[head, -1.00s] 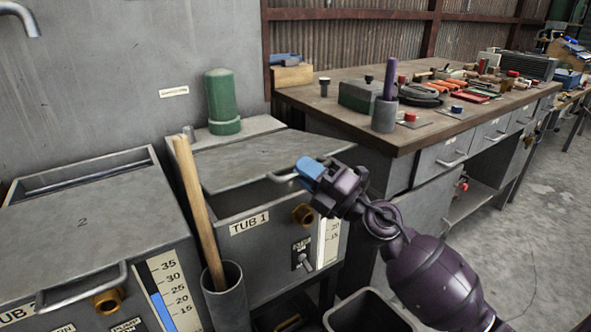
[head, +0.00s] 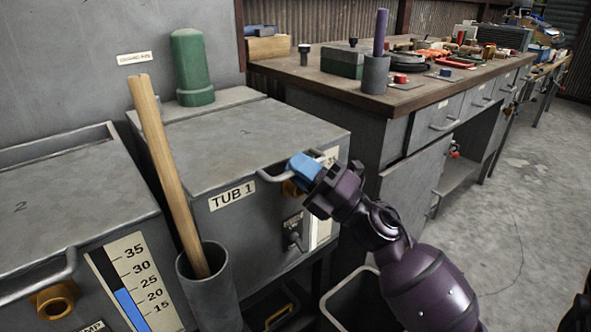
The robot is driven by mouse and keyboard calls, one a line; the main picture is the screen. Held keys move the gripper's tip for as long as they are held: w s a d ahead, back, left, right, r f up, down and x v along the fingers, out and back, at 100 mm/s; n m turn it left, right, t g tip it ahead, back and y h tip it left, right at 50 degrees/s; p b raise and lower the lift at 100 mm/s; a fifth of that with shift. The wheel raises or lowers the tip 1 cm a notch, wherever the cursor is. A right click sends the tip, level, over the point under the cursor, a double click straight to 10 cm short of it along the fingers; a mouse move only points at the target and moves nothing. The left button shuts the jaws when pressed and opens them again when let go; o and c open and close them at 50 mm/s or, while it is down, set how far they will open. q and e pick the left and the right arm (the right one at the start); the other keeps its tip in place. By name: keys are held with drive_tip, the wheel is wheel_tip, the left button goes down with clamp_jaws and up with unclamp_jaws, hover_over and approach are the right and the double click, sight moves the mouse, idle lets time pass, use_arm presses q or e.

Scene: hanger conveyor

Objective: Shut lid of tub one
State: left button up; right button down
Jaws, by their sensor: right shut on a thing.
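Tub 1, a grey metal box with a "TUB 1" label (head: 232,195), stands in the middle of the head view. Its grey lid (head: 235,140) lies flat across the top, with no gap visible along the front edge. A bar handle (head: 274,176) runs along the lid's front edge. My right gripper (head: 301,168), with blue fingertips, is shut on the right part of that handle. The gripper hides part of the brass fitting on the tub's front. My left gripper is not in view.
Tub 2 (head: 60,205) stands at the left with its level gauge (head: 135,285). A wooden stick (head: 165,170) leans in a grey tube (head: 212,290) before tub 1. A green cylinder (head: 191,68) stands behind the lid. A cluttered workbench (head: 400,115) is at right; floor beyond is clear.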

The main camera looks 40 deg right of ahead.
drive_tip(key=shift+a+f, duration=0.1)
drive_tip(key=shift+f, duration=0.4)
drive_tip(key=c, duration=1.2)
unclamp_jaws()
drive_tip(key=shift+r, duration=0.15)
drive_tip(key=shift+v, duration=5.45)
